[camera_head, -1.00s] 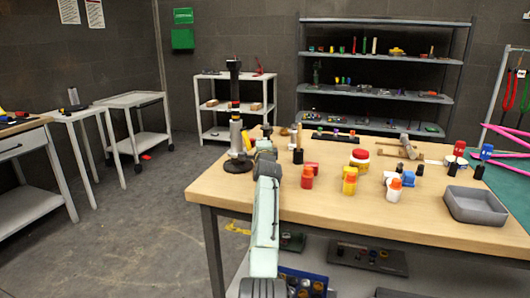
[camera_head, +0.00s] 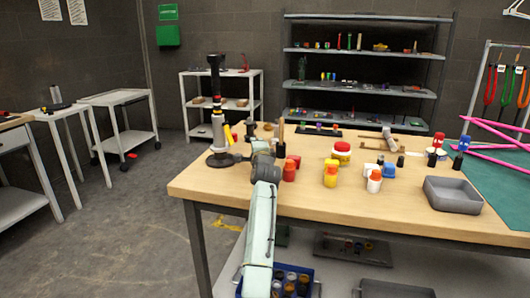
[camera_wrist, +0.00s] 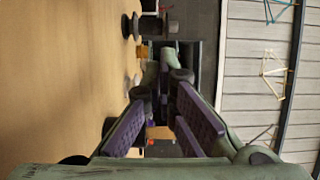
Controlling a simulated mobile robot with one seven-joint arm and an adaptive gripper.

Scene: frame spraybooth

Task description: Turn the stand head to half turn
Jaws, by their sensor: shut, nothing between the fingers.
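The stand (camera_head: 217,130) is upright at the table's left corner in the head view, with a round black base, a silver and black post and a dark top. A small yellow part shows at its right side. My gripper (camera_head: 237,158) is low beside the stand's base, partly hidden by my own arm; I cannot tell if it touches. In the wrist view, my gripper (camera_wrist: 166,78) points its purple-padded fingers ahead, shut with nothing held. A dark round-ended post (camera_wrist: 150,25), seemingly the stand, lies sideways at the top of that view, beyond the fingertips. The head's turn angle cannot be read.
The wooden table (camera_head: 290,210) bears several coloured bottles and jars to the right of my arm, among them a red and white jar (camera_head: 341,152). A grey tray (camera_head: 452,194) lies at the right. Shelves (camera_head: 365,85) stand behind.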

